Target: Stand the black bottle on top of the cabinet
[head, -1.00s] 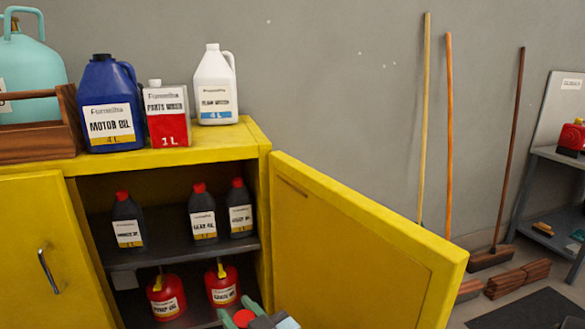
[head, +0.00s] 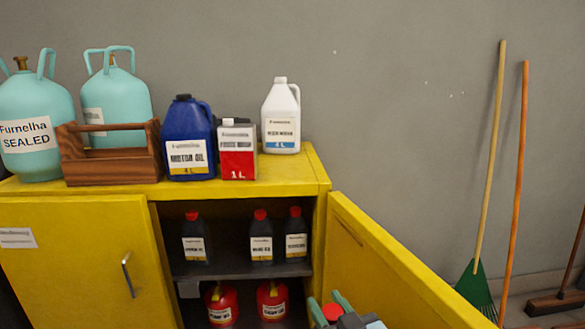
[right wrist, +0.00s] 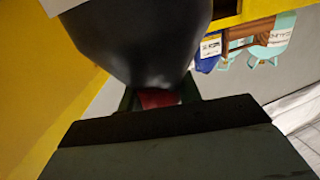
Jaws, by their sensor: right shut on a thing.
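My right gripper (head: 338,312) is at the bottom edge of the head view, in front of the open cabinet door. It is shut on the red cap of the black bottle; the cap (head: 332,312) shows between the fingers. In the right wrist view the bottle's dark body (right wrist: 145,45) fills the top middle, with its red cap (right wrist: 158,98) between the jaws. The yellow cabinet (head: 312,172) stands behind, its top higher in the picture than the gripper. My left gripper is not in view.
On the cabinet top stand teal tanks (head: 35,115), a wooden carrier (head: 110,167), a blue motor oil jug (head: 188,140), a red-and-white can (head: 237,150) and a white jug (head: 281,115). Bare top shows along the front right. Inside are dark bottles (head: 261,238) and red containers (head: 272,300). The door (head: 385,270) juts forward.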

